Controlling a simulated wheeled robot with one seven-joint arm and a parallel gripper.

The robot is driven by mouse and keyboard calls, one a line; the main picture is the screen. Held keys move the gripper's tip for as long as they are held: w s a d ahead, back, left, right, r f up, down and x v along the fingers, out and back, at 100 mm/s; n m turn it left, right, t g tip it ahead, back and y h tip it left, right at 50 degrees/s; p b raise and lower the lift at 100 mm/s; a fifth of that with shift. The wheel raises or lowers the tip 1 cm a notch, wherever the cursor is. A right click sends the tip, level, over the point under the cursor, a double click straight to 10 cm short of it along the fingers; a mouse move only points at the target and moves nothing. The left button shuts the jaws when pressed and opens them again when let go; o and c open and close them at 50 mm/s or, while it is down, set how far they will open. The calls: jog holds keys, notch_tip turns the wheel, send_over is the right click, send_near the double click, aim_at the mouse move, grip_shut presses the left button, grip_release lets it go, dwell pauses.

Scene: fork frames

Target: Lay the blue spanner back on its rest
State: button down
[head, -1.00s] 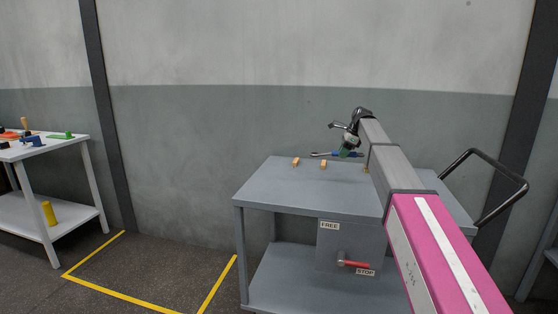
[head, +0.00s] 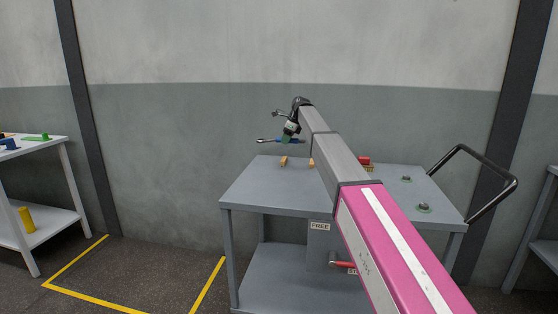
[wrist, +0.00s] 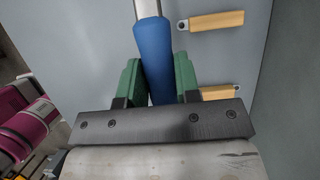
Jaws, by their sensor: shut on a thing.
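My gripper (head: 289,136) is shut on the blue handle of the spanner (wrist: 152,50), with a green finger on each side in the wrist view. In the head view the spanner (head: 268,141) is level above the back of the grey cart top, its open metal end pointing left. The rest appears to be two small wooden blocks, a left one (head: 284,161) and a right one (head: 311,163). In the wrist view wooden blocks (wrist: 216,20) (wrist: 222,92) lie right of the spanner, apart from it. The spanner's far end is out of the wrist view.
The grey cart (head: 255,190) has a black push handle (head: 500,170) at right. A red lever (head: 342,264) is below. A white table (head: 45,146) stands at left.

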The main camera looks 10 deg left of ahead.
jog(key=w+d+f, duration=0.2)
jog(key=w, duration=0.1)
jog(key=w+d+f, duration=0.2)
jog(key=w+d, duration=0.1)
jog(key=w+d+f, duration=0.2)
jog(key=f, duration=0.1)
jog(key=shift+w+d, duration=0.35)
jog(key=shift+w, duration=0.05)
jog(key=shift+f, duration=2.05)
jog(key=c, duration=0.8)
grip_release()
